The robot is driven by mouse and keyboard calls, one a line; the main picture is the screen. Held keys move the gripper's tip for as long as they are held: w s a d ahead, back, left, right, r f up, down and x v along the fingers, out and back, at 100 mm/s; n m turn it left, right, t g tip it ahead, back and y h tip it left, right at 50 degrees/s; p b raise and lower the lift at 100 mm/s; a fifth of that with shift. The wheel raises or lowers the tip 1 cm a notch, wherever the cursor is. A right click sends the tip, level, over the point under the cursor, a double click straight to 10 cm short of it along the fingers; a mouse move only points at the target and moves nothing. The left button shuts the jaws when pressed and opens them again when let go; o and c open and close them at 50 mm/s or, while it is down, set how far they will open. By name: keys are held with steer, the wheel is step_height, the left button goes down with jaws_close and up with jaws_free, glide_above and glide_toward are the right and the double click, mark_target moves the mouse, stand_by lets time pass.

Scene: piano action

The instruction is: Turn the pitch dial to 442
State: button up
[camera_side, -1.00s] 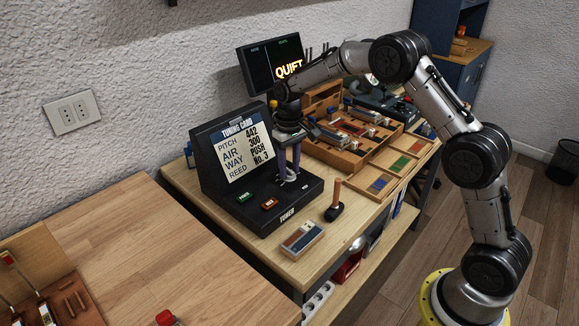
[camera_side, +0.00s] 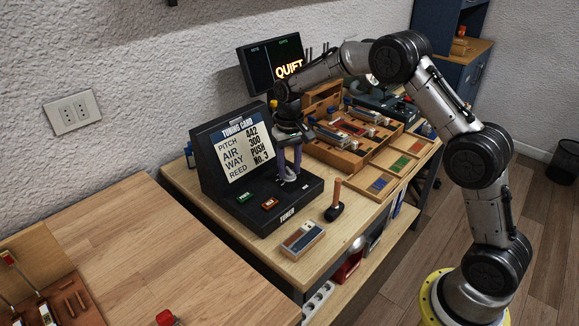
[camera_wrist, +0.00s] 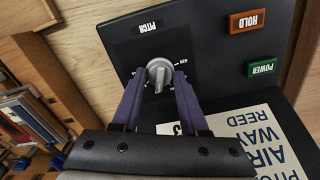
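The pitch dial (camera_wrist: 158,74) is a round grey knob on the black tuner panel, beneath the PITCH label, with small white scale marks around it. Its exact reading is too small to tell. My gripper (camera_wrist: 161,78) points down at it, with one purple finger on each side of the knob. The fingers look spread, with narrow gaps to the knob; I see no clear contact. In the side view my gripper (camera_side: 288,178) stands over the right part of the tuner (camera_side: 262,212), and its fingers partly hide the dial. The tuning card (camera_side: 243,153) reads PITCH 442.
A green POWER button (camera_wrist: 262,69) and an orange HOLD button (camera_wrist: 247,21) sit on the same panel. The upright card board stands close to my gripper. A wooden tray of parts (camera_side: 350,135) is to the right. A screen (camera_side: 272,64) behind reads QUIET.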

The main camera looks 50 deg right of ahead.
mark_target(290, 169)
steer(key=o, duration=0.4)
step_height(290, 169, up, 14)
stand_by(0.5)
